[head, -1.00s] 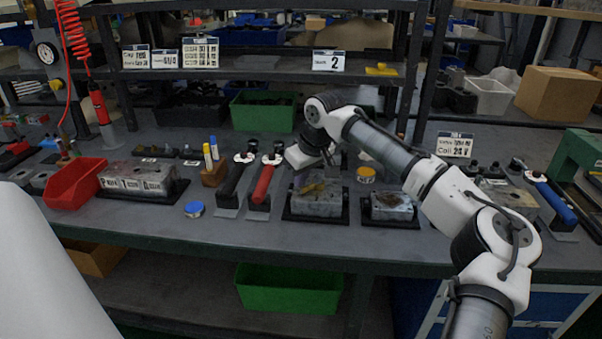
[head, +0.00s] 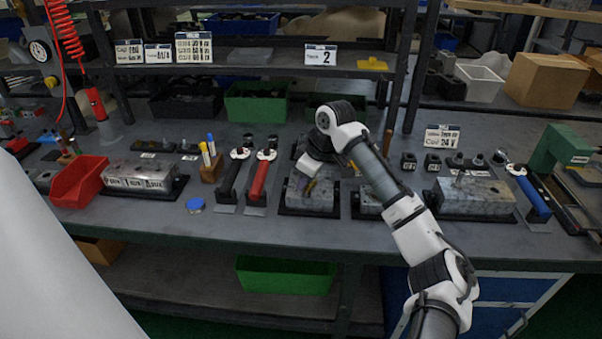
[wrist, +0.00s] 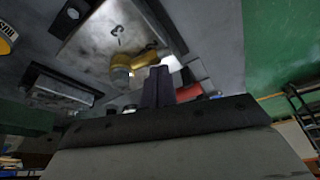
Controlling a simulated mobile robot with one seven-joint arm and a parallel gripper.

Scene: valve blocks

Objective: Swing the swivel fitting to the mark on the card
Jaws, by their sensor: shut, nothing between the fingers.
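The swivel fitting (wrist: 122,72) is brass-coloured and sits on a grey metal block (wrist: 98,38) in the wrist view. A dark figure that looks like a 3 is on the block's top face. My gripper (wrist: 160,80) is shut and empty, its dark fingertips close beside the fitting's arm; I cannot tell whether they touch. In the head view my gripper (head: 308,186) is low over the block (head: 308,203), and my wrist partly hides the fitting. A white card (head: 320,55) with a large 2 hangs on the shelf edge behind.
Red-handled (head: 261,180) and black-handled (head: 232,179) tools stand left. A larger block (head: 478,198) is farther right. The bench front (head: 250,230) is clear.

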